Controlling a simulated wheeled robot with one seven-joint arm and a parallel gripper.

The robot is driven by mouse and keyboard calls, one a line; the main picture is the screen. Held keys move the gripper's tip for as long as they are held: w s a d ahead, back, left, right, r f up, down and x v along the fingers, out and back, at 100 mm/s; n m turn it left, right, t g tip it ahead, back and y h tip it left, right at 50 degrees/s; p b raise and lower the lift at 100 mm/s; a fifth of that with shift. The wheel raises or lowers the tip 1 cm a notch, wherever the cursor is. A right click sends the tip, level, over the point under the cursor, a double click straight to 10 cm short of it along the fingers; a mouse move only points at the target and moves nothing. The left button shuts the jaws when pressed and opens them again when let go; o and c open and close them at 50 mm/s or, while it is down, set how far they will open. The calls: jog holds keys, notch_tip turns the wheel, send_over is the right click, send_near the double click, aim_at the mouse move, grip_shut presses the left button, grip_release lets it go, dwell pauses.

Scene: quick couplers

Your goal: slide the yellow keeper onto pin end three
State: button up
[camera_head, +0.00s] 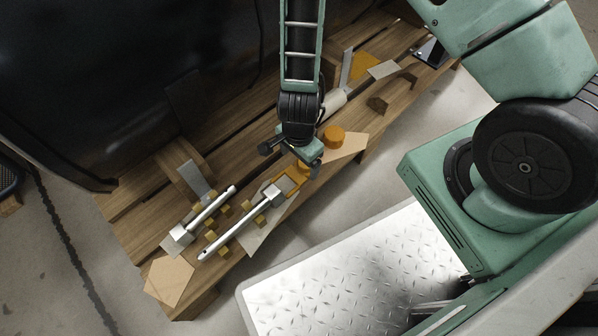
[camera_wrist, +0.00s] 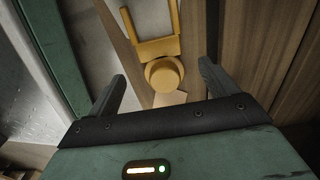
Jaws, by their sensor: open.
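The yellow keeper (camera_wrist: 152,47) shows in the wrist view as a flat fork with a round knob (camera_wrist: 165,74) at its near end. The knob appears between the two spread fingers of my gripper (camera_wrist: 163,71), with gaps on both sides. In the head view my gripper (camera_head: 292,158) is low over the bench, beside the orange-yellow keeper plate (camera_head: 288,184), and partly covers it. Two metal pins lie to the left: one pin (camera_head: 212,207) and a longer pin (camera_head: 235,228), each with a square block at one end. I cannot tell which end is number three.
The slatted wooden bench (camera_head: 130,222) carries olive-yellow supports (camera_head: 221,241) around the pins. Grey plates and brown brackets (camera_head: 378,104) lie further back. A tan hexagonal pad (camera_head: 168,281) is at front left.

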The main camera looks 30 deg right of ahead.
aim_at(299, 171)
notch_tip(299, 171, down, 5)
jog(key=b, duration=0.3)
jog(key=shift+w+r, duration=0.1)
jog(key=shift+r, duration=0.05)
jog(key=shift+r, duration=0.1)
jog(key=c, duration=1.3)
jog(key=shift+o, duration=0.2)
jog(key=shift+r, duration=0.1)
notch_tip(299, 171, up, 10)
jog(key=p, duration=0.6)
